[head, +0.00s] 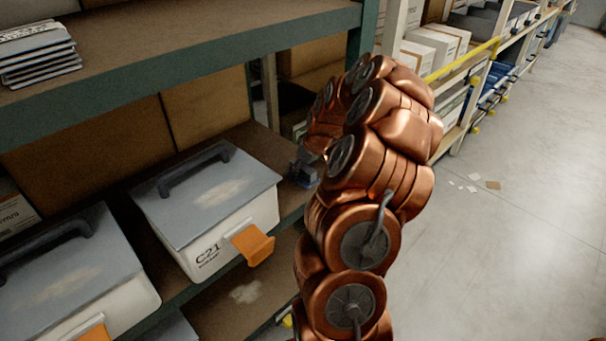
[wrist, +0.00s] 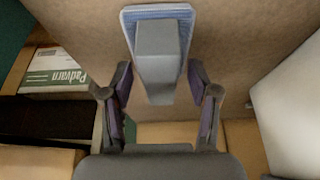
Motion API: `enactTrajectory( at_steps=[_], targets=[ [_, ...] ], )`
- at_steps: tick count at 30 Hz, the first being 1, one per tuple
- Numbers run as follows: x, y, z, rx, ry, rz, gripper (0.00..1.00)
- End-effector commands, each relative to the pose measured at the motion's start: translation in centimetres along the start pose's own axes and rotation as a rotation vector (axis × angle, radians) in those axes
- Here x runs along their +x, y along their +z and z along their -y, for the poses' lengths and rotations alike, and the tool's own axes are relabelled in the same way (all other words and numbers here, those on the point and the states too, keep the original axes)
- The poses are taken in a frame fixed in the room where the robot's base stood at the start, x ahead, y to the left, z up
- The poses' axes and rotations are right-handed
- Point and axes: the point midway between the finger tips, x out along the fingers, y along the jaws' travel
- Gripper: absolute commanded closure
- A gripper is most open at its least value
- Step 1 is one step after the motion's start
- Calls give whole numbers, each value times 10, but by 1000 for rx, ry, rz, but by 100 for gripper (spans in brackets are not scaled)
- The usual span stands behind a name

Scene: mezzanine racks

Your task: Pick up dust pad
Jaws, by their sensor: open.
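The dust pad, a blue pad with a grey block-like handle (wrist: 158,48), lies on the brown shelf board in the upper middle of the wrist view. My gripper (wrist: 160,72) is open, one finger to the left and one to the right of the handle. The handle's near end reaches between the fingertips, with gaps on both sides. In the head view, my copper arm reaches to the shelf, and a small blue-grey shape shows beside it; I cannot tell pad from gripper there.
A grey-lidded white box marked C21 (head: 205,210) with an orange tab stands left of my arm. Another lidded box (head: 75,270) is nearer. The upper shelf (head: 180,45) overhangs them. A Padvarn carton (wrist: 58,70) shows in the wrist view. Open floor (head: 510,240) lies right.

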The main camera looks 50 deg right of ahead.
Motion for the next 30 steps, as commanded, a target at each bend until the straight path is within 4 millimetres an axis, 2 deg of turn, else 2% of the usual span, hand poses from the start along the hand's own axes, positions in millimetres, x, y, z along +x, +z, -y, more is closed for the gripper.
enactTrajectory(
  at_steps=[12, 27, 30],
  targets=[
    [4, 2, 0, 0, 0, 0, 41],
    [4, 3, 0, 0, -2, 3, 93],
    [5, 3, 1, -1, -3, 4, 100]
  ],
)
